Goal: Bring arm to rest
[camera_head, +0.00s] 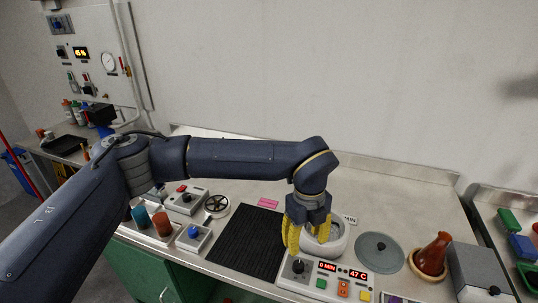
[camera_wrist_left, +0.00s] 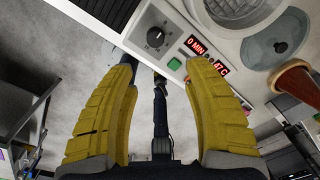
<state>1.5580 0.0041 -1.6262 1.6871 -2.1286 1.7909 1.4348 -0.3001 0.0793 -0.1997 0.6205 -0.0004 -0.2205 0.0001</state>
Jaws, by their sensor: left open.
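My left arm (camera_head: 245,158) reaches in from the left across the table. Its gripper (camera_head: 305,240), with yellow fingers, points down in front of the white round drying oven (camera_head: 338,240) and just behind its control panel (camera_head: 325,283). In the left wrist view the gripper (camera_wrist_left: 162,72) is open, with nothing between its fingers. The panel there (camera_wrist_left: 170,40) shows a dark knob, a green button and red displays that appear to read 0 MIN and 47 C. The gripper partly hides the oven. My right gripper is not in view.
A grey round lid (camera_head: 380,252) lies right of the oven. A brown flask (camera_head: 433,255) and a grey box (camera_head: 480,272) stand farther right. A black mat (camera_head: 245,242) lies left of the gripper; beakers (camera_head: 162,224) and control boxes lie beyond it. The table's back is clear.

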